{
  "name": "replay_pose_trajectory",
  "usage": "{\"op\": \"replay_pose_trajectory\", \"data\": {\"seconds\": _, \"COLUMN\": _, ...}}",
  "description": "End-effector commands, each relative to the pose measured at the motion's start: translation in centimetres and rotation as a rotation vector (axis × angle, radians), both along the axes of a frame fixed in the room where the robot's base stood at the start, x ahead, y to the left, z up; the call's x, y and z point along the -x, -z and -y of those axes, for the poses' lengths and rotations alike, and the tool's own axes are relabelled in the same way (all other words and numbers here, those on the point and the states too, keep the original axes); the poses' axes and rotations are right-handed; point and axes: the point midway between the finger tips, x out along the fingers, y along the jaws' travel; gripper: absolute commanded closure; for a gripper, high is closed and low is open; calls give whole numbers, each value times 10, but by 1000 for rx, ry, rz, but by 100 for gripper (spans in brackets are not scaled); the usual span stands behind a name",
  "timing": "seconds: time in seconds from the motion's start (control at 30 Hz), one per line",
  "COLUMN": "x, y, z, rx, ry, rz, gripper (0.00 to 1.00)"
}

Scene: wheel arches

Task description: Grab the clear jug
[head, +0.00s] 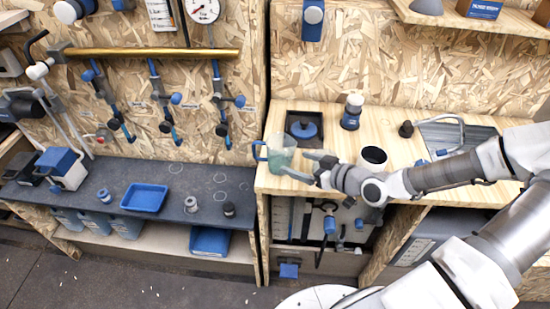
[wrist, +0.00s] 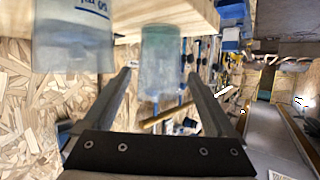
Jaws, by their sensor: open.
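The clear jug (head: 280,152), greenish and see-through with a blue handle on its left, stands upright at the left end of the light wooden counter. My gripper (head: 294,162) is open beside the jug's right side at the counter's front edge. In the wrist view the jug (wrist: 161,60) appears upside down, ahead of and between the two spread fingers (wrist: 160,78). I cannot tell whether the fingertips reach around it. The jug's handle is hidden in the wrist view.
A dark square container with a blue round top (head: 304,130) stands just behind the jug. The lower dark bench (head: 110,180) lies left of the counter (head: 290,110).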

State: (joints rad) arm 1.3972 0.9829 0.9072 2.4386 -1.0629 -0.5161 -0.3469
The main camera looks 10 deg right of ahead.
Motion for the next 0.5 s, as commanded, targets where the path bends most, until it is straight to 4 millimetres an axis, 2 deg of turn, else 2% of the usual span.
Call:
{"op": "replay_pose_trajectory", "data": {"seconds": 0.2, "x": -22, "y": 12, "z": -15, "rx": 0, "ry": -2, "rz": 0, "gripper": 9}}
{"op": "replay_pose_trajectory", "data": {"seconds": 0.5, "x": -35, "y": 18, "z": -23, "rx": 0, "ry": -1, "rz": -1, "gripper": 9}}
